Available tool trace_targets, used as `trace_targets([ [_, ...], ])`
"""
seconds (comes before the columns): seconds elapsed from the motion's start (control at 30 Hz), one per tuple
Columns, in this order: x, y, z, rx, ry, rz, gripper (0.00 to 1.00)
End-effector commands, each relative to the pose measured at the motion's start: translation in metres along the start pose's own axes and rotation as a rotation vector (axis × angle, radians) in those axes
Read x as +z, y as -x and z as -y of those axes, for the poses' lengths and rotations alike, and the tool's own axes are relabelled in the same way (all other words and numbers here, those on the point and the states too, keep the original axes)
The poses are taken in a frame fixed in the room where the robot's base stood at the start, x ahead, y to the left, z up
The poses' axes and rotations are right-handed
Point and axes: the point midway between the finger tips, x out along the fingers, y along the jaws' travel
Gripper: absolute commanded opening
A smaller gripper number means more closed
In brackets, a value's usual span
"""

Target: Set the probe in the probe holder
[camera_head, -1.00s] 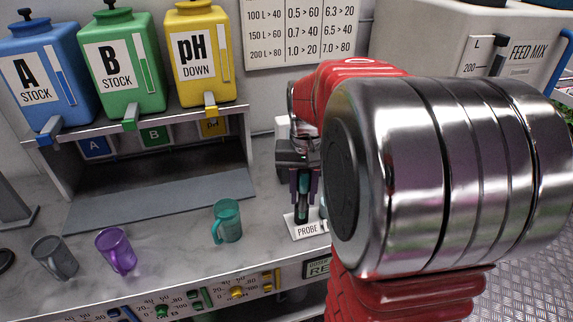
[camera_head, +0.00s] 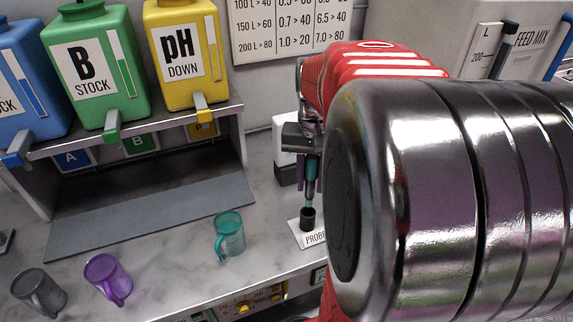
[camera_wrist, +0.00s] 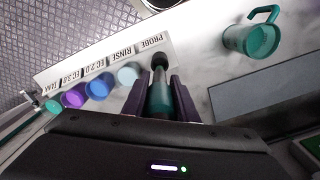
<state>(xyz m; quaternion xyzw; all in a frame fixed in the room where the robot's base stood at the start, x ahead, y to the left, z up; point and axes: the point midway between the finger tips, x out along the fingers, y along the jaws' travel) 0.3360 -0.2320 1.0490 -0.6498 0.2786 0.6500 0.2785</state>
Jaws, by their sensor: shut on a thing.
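My gripper (camera_head: 308,168) is shut on the probe, with its purple fingers on either side; the fingers also show in the wrist view (camera_wrist: 160,100). The probe (camera_head: 311,186) is teal and dark, roughly upright, tip down; its teal body also shows in the wrist view (camera_wrist: 160,98). The probe holder (camera_head: 307,218) is a short black cylinder on a white base with the PROBE label. The probe's lower end is just at or above the holder's top; I cannot tell whether it is inside. In the wrist view the black holder (camera_wrist: 159,61) lies just beyond the probe's end.
A labelled strip (camera_wrist: 150,44) runs beside several cups, including a blue one (camera_wrist: 97,88). A teal mug (camera_head: 229,234), purple mug (camera_head: 107,279) and grey mug (camera_head: 38,292) stand left. A bottle shelf (camera_head: 150,140) is behind. Bare counter lies between.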

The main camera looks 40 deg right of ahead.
Motion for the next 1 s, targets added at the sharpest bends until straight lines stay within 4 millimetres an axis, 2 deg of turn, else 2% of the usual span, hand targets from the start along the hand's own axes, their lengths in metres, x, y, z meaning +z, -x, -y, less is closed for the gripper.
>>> trace_targets([
  [0.37,0.0,-0.01,0.001,0.0,0.001,0.001,0.03],
  [1.0,0.0,-0.05,0.001,0.0,0.002,0.002,0.03],
])
